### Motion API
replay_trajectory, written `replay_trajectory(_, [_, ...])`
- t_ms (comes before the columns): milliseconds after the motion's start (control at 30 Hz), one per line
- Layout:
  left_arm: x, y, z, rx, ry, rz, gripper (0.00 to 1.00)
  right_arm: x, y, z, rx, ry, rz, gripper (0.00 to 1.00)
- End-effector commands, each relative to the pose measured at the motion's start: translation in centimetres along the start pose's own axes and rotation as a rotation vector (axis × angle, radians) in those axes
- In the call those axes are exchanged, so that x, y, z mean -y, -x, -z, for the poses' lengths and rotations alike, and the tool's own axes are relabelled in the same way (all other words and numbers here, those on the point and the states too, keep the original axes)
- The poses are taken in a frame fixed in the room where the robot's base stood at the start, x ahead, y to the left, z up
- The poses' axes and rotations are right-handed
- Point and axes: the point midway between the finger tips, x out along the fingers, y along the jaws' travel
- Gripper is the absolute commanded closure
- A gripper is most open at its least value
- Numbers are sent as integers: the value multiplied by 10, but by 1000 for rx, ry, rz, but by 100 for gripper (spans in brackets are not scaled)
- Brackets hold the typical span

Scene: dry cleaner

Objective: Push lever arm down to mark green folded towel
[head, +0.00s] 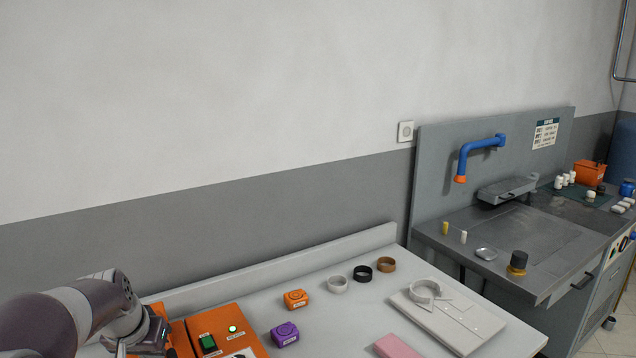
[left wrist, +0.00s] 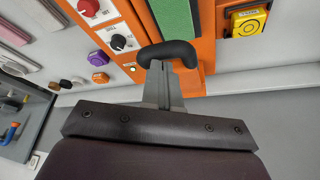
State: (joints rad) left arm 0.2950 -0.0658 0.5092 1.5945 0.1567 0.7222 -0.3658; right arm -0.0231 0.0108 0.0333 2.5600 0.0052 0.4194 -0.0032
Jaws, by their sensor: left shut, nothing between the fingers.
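An orange marking machine (head: 232,318) stands at the bottom left of the head view, partly covered by my arm and cut by the frame. Its orange body (left wrist: 128,22) also shows in the left wrist view. A flat green piece (left wrist: 174,22), which looks like the green folded towel, lies on it there. A curved black handle (left wrist: 178,48), seemingly the lever arm's, is just beyond my left gripper (left wrist: 160,68). The gripper is shut and empty, its fingertips close to or touching the handle; I cannot tell which. In the head view my left gripper (head: 123,348) is at the bottom edge, mostly hidden. My right gripper is out of view.
On the white table are an orange block (head: 294,299), a purple block (head: 285,334), several rings including a black one (head: 362,272), a pale board (head: 452,315) and a pink piece (head: 396,346). A grey workstation (head: 510,245) stands at right.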

Motion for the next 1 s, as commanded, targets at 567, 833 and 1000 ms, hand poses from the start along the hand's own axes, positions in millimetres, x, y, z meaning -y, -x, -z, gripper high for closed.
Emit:
replay_trajectory(567, [-7, -22, -23, 1, -1, -1, 100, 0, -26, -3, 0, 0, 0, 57])
replay_trajectory(833, [-7, -22, -23, 2, -1, -1, 100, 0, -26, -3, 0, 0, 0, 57])
replay_trajectory(1000, [-8, -30, -27, 2, -1, -1, 100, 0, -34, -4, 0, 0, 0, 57])
